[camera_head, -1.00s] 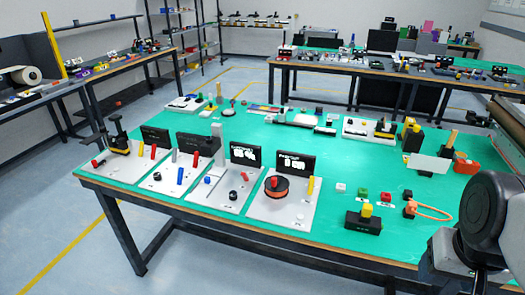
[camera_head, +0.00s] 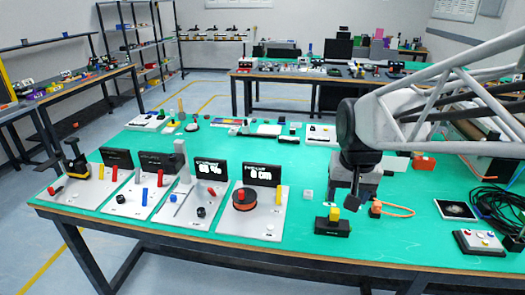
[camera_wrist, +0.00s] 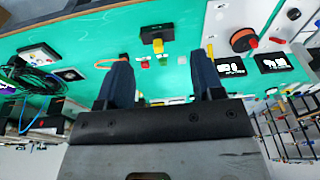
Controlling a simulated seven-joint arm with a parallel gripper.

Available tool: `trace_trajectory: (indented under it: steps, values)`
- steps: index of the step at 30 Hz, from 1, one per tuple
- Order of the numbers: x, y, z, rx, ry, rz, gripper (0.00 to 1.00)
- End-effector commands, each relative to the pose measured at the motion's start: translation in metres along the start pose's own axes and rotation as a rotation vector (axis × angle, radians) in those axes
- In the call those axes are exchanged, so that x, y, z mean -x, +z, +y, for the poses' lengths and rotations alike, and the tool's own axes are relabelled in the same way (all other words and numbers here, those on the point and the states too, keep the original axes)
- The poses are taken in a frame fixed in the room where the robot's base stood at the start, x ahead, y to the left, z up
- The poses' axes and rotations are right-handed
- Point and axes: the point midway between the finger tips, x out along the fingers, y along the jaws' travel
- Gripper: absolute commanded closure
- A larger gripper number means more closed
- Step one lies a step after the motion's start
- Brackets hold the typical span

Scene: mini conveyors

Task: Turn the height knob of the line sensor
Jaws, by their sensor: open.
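Several grey instrument boards stand along the left front of the green table. One has a display reading about 66 % (camera_head: 209,170), a grey post (camera_head: 181,160) and a dark knob (camera_head: 201,212). The board right of it has a display reading 0 cm (camera_head: 262,174), an orange-red spool (camera_head: 244,199) and small knobs. I cannot tell which is the line sensor; labels are too small to read. My gripper (camera_wrist: 162,85) is open and empty in the wrist view, its two dark fingers apart. In the head view it hangs over the table's right half, away from the boards.
A black box with a yellow block (camera_head: 334,213) is near the front edge below my arm. An orange loop (camera_head: 398,210), black cables (camera_head: 495,200) and a button box (camera_head: 480,242) lie to the right. Green table is clear between the boards and the black box.

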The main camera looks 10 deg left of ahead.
Motion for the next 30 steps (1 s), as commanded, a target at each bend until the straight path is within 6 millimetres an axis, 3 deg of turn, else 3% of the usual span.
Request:
trace_trajectory:
  steps: [15,30]
  values:
    - [-0.049,-0.096,-0.103,0.038,-0.010,-0.053,0.39]
    - [-0.121,-0.158,-0.226,0.071,-0.009,-0.098,0.39]
